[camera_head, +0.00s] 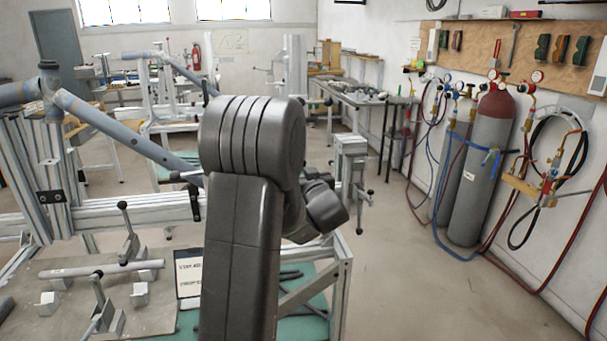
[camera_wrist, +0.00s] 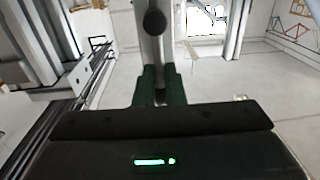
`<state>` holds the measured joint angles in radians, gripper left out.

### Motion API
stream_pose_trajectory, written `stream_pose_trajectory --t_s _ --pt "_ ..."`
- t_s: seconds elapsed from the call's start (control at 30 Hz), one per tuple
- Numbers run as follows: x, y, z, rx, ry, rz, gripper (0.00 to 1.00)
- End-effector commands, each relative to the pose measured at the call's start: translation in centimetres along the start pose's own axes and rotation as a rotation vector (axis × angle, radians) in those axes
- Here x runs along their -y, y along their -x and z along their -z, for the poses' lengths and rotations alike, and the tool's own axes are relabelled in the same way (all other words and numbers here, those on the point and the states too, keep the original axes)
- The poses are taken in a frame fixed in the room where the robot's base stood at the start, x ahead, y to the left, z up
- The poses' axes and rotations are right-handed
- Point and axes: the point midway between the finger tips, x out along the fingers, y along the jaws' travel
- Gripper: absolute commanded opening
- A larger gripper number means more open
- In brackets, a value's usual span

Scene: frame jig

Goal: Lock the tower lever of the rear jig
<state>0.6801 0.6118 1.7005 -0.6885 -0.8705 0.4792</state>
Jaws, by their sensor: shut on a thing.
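In the wrist view, my gripper (camera_wrist: 160,76) has its two green fingers close together on a dark stem between them. I take this for the tower lever (camera_wrist: 154,22), whose round black knob shows above the fingers. A pale upright post stands directly behind the knob. How far the lever is turned cannot be told. In the head view, my own dark arm fills the middle and hides my gripper and the lever. The jig's aluminium beam (camera_head: 130,211) runs at the left, with a blue-grey frame tube (camera_head: 120,130) above it.
A bench plate (camera_head: 60,310) with clamps and a tube (camera_head: 100,270) lies at the lower left. Gas cylinders (camera_head: 485,170) with hoses stand by the right wall. A worktable (camera_head: 365,97) stands further back. The floor (camera_head: 410,270) at the right is clear.

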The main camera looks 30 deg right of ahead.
Motion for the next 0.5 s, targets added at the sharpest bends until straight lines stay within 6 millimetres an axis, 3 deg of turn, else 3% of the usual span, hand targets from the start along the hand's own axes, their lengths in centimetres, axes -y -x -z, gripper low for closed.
stream_pose_trajectory --t_s 0.27,0.5 --pt "0.19 0.0 -0.2 0.001 0.033 0.0 0.0" --pt "0.85 -0.02 -0.58 0.008 0.162 0.0 0.0"
